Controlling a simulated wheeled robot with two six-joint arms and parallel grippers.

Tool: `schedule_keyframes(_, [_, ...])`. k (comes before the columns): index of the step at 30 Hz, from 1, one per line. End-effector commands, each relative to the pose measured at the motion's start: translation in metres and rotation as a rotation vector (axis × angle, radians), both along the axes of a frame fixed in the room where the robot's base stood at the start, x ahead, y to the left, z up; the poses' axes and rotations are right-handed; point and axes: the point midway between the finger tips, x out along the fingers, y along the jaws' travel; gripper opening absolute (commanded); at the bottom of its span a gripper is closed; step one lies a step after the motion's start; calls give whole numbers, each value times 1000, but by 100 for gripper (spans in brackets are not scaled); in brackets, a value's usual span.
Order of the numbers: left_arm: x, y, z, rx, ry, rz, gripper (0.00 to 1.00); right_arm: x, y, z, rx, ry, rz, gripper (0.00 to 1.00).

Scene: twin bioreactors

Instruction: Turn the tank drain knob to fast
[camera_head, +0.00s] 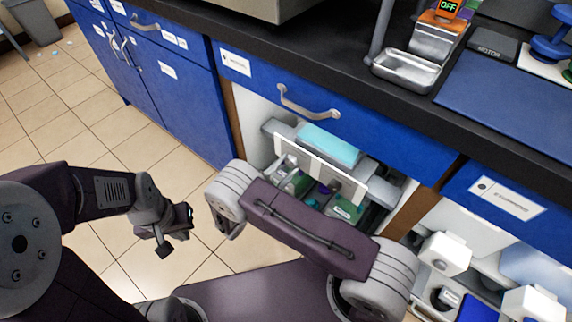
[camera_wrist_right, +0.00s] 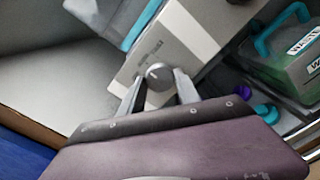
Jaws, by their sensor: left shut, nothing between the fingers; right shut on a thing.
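A round grey knob (camera_wrist_right: 159,75) sits on a pale panel (camera_wrist_right: 190,32) with small dark lettering beside it in the right wrist view. My right gripper (camera_wrist_right: 160,86) is shut on this knob, one finger on each side. The lettering is too small to read, so I cannot tell the knob's setting. In the head view the panel (camera_head: 345,184) shows inside the open cabinet below the counter, and my right arm hides part of it. My left gripper (camera_head: 176,238) is shut and empty over the floor, left of the cabinet.
A green container with a teal handle (camera_wrist_right: 289,62) and a "WASTE" label stands right of the panel. A blue drawer (camera_head: 310,105) with a grey handle lies above the opening. Metal trays (camera_head: 405,70) stand on the black counter. The tiled floor at left is mostly clear.

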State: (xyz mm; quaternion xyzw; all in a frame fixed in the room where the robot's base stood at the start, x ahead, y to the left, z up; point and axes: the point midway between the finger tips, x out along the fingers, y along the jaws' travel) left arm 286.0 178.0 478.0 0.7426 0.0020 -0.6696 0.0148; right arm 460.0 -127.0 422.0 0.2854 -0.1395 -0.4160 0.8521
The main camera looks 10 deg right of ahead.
Motion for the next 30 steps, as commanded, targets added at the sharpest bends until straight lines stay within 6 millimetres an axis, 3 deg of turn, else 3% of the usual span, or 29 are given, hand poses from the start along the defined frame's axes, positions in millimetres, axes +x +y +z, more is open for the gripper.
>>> schedule_keyframes(18, [0, 0, 18, 0, 0, 0, 0, 0, 0, 0, 330, -421, 0, 0])
schedule_keyframes(30, [0, 0, 22, 0, 0, 0, 0, 0, 0, 0, 440, -561, 0, 0])
